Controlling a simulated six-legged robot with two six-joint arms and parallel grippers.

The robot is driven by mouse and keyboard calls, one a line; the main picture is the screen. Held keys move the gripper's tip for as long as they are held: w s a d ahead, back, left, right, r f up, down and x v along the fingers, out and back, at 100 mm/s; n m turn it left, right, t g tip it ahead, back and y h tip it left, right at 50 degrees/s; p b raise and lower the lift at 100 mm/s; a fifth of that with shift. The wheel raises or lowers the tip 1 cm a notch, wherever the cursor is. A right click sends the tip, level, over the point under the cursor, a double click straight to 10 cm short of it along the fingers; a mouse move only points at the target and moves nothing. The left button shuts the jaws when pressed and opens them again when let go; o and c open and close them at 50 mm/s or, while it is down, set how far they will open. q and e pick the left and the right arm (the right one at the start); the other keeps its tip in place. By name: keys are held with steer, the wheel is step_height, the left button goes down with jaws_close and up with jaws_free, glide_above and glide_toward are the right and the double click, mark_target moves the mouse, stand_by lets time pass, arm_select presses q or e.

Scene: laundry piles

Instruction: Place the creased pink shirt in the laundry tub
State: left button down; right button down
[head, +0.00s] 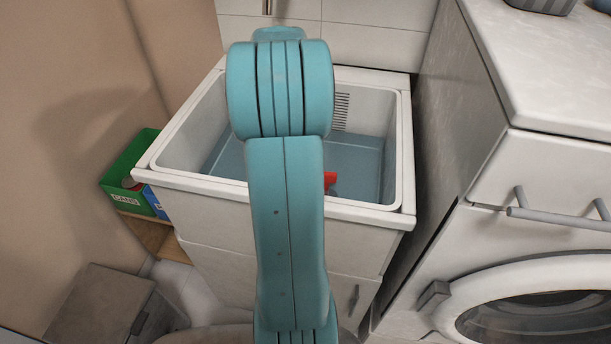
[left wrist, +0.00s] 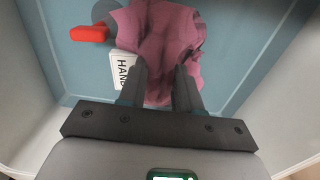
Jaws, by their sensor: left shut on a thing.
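The creased pink shirt (left wrist: 160,40) shows in the left wrist view, bunched up below my left gripper (left wrist: 160,75). The gripper's two dark fingers are shut on the cloth. The shirt is over the blue-grey floor of the laundry tub; I cannot tell whether it touches the floor. In the head view the white laundry tub (head: 165,179) stands ahead, and a teal arm of mine reaches over it. That arm hides the shirt and the gripper there. My right gripper is in neither view.
In the tub lie a red object (left wrist: 88,33), also in the head view (head: 330,180), and a white box lettered HAND (left wrist: 122,72), partly covered by the shirt. A green box (head: 125,175) stands left of the tub. A washing machine (head: 520,250) stands close on the right.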

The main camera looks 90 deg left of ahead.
arm_select(q)
step_height(320, 180, down, 4)
steer(key=shift+b, duration=0.3)
steer(key=shift+f+b, duration=0.6)
steer(key=shift+f, duration=2.2)
steer(key=shift+f, duration=0.2)
steer(key=c, duration=0.8)
jaws_free()
step_height(320, 180, up, 12)
steer(key=p, duration=0.2)
steer(key=shift+r+p, duration=0.2)
steer(key=shift+p, duration=0.15)
